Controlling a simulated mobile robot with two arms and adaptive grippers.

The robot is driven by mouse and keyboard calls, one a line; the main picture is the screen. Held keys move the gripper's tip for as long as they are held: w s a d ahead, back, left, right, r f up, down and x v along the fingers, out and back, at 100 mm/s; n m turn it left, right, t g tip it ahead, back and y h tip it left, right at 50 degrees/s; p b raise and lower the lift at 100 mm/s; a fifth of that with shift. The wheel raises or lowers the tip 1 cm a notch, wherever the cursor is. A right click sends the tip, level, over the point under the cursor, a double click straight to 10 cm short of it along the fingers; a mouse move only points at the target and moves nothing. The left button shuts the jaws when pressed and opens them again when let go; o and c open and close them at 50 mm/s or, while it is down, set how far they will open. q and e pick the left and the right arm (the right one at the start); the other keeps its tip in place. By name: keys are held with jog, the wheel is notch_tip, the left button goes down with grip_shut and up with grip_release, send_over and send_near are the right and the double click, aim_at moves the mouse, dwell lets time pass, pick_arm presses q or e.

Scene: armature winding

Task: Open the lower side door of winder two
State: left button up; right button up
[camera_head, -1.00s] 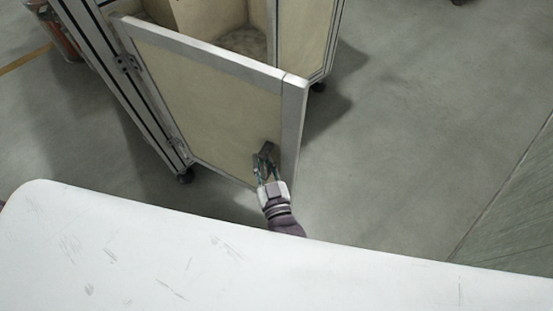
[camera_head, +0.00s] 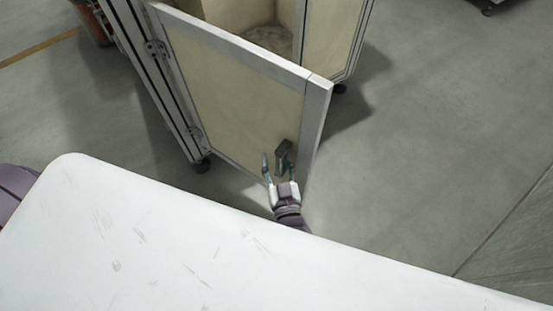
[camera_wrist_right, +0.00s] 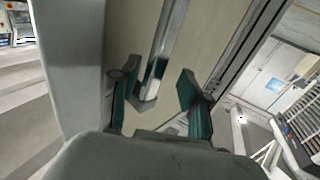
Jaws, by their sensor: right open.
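The lower side door (camera_head: 235,100) of the winder stands swung well out from the cabinet. It has a beige panel in a grey metal frame, with hinges on its left side. Its small dark handle (camera_head: 283,156) is near the lower free edge. My right gripper (camera_head: 276,168) is open at the handle, with its fingers spread. In the right wrist view the fingers (camera_wrist_right: 158,100) stand apart and a silver handle bar (camera_wrist_right: 163,50) shows between them; I cannot tell if either touches it. My left gripper is out of view.
The cabinet interior (camera_head: 265,38) shows open behind the door. A cabinet caster (camera_head: 201,165) stands on the floor near the hinge side. The grey floor (camera_head: 440,130) to the right of the door is clear. A reddish container (camera_head: 95,25) is at the upper left.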

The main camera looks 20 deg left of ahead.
jog(key=v, duration=1.2)
